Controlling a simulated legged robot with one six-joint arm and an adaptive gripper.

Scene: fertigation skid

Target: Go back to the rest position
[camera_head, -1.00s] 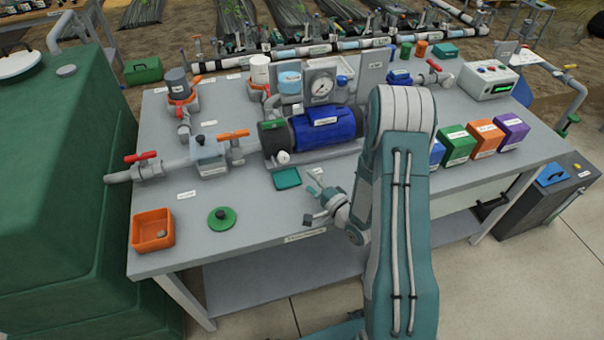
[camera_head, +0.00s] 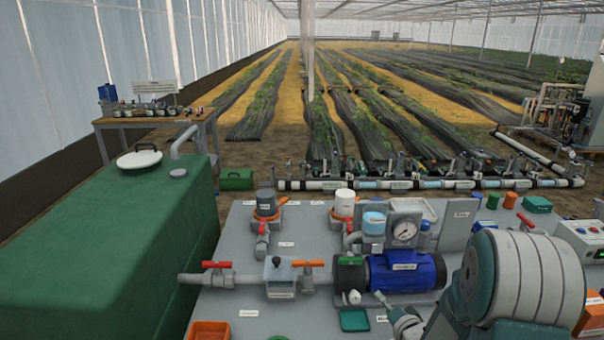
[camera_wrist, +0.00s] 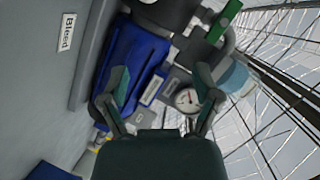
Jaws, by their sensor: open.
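My gripper shows in the wrist view (camera_wrist: 162,85) with its two dark green fingers spread apart and nothing between them. In the head view, my gripper (camera_head: 384,301) is small and partly cut off by my own folded arm. It is above the skid table, just in front of the blue pump motor (camera_head: 405,271) and right of a green tray (camera_head: 354,320). I cannot tell its exact height above the table.
The grey table (camera_head: 240,305) carries a red-handled valve (camera_head: 216,266), an orange-handled valve (camera_head: 307,265) and the gauge (camera_head: 404,230). A large green tank (camera_head: 110,250) stands left. A control box (camera_head: 585,238) sits right. Planted rows lie behind.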

